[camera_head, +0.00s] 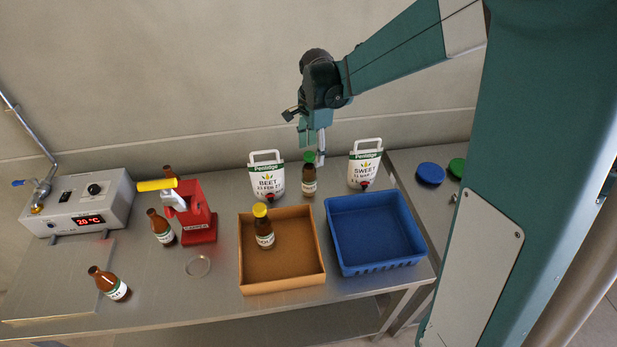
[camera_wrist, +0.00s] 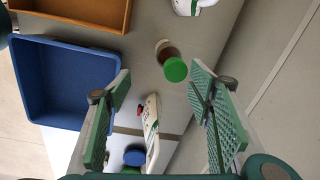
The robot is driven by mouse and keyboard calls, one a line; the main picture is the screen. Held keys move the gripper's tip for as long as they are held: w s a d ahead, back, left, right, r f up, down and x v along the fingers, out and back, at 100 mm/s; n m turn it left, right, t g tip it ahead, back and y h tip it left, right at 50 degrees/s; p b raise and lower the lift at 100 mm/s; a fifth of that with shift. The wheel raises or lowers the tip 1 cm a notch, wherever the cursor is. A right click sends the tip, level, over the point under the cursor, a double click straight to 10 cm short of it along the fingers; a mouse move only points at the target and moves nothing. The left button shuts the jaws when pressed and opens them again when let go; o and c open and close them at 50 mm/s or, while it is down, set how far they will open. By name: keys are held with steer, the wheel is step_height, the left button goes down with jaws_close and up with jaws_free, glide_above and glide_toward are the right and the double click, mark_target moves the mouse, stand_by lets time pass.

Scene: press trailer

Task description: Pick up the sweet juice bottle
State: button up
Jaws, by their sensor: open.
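A brown bottle with a green cap (camera_head: 309,186) stands upright on the steel table between the two white juice pouches. Its label is too small to read. My gripper (camera_head: 313,143) is open above it, pointing down. In the wrist view, the green-capped bottle (camera_wrist: 165,50) shows beyond the open fingers of my gripper (camera_wrist: 158,70), nearer the right finger's tip. No contact is visible. The pouch marked SWEET (camera_head: 365,170) stands right of the bottle; it also shows between the fingers in the wrist view (camera_wrist: 151,125).
The BEET pouch (camera_head: 267,184) stands left. In front are a brown tray (camera_head: 283,287) holding a yellow-capped bottle (camera_head: 264,234) and an empty blue crate (camera_head: 375,268). A red press (camera_head: 198,213), uncapped bottles (camera_head: 108,283) and a control box (camera_head: 85,207) are left. Lids (camera_head: 430,174) lie right.

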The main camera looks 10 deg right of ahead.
mark_target(308, 154)
steer(key=shift+m+g, duration=0.4)
steer(key=shift+m, duration=0.5)
steer(key=shift+w+a+f, duration=0.3)
steer(key=shift+w+f, duration=0.4)
steer(key=shift+f, duration=0.25)
steer(key=shift+w+a+f, duration=0.25)
steer(key=shift+w+f, duration=0.45)
steer(key=shift+f, duration=0.25)
steer(key=shift+f, duration=0.1)
steer(key=shift+f, duration=1.2)
steer(key=shift+d+f+p, duration=0.15)
steer(key=shift+f+p, duration=0.25)
steer(key=shift+f, duration=2.2)
jaws_close()
